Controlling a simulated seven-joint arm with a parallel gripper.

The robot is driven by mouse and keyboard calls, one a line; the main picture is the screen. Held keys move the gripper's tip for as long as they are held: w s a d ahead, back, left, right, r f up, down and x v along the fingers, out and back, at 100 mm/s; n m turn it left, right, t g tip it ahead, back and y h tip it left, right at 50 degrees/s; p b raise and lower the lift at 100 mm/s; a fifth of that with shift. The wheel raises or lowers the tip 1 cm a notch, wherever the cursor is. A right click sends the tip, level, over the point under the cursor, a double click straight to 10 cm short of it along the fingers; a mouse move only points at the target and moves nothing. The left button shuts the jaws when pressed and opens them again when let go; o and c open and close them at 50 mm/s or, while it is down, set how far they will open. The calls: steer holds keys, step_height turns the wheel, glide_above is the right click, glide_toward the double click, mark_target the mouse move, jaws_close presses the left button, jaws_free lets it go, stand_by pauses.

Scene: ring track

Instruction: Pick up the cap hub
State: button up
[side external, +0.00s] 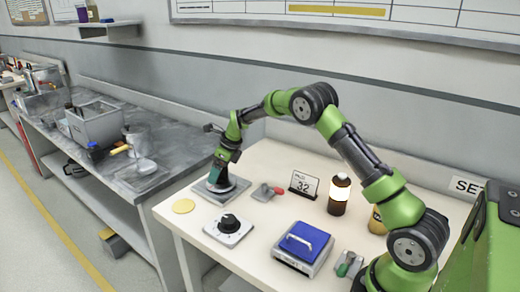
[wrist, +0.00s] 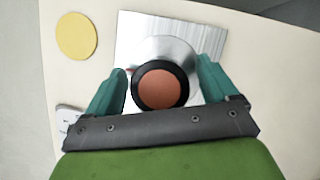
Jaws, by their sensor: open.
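What I take to be the cap hub is a round piece with a brown-copper top and a black rim (wrist: 160,87). It sits on a pale silver disc on a square metal plate (wrist: 135,28), near the table's far left corner in the side view. My gripper (wrist: 163,76) is over it, with one teal finger on each side of the hub. The fingers are open, and small gaps show between them and the black rim. In the side view my gripper (side external: 218,180) points down at the plate (side external: 203,196) and partly hides the hub.
A yellow disc (side external: 183,206) lies left of the plate.

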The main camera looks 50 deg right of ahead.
steer(key=shift+r, duration=0.1)
steer(key=c, duration=1.3)
steer(key=shift+c, duration=0.2)
